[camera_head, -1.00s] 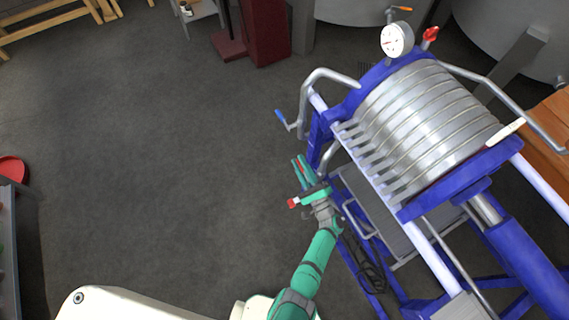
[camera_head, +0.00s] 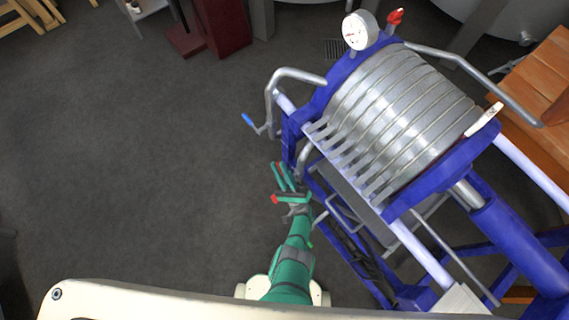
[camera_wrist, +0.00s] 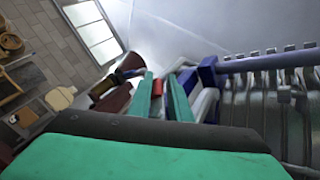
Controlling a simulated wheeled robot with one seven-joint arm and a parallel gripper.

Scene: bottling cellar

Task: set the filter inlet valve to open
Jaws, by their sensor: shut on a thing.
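The filter press (camera_head: 385,110) has a blue frame and a pack of silver plates. My gripper (camera_head: 283,178) is at its near left side, low beside the frame. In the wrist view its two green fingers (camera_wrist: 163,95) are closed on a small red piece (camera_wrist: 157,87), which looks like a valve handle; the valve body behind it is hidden. A blue lever (camera_head: 248,120) sits at the end of the bent pipe on the left, apart from my gripper. A red handle (camera_head: 396,17) stands on top beside the gauge. I cannot tell which lever is labelled inlet.
A white-faced gauge (camera_head: 360,30) stands on the press. A bent grey pipe (camera_head: 290,75) sticks out left of the frame. A wooden bench (camera_head: 540,80) is at the right and a dark red stand (camera_head: 222,25) at the back. The floor on the left is clear.

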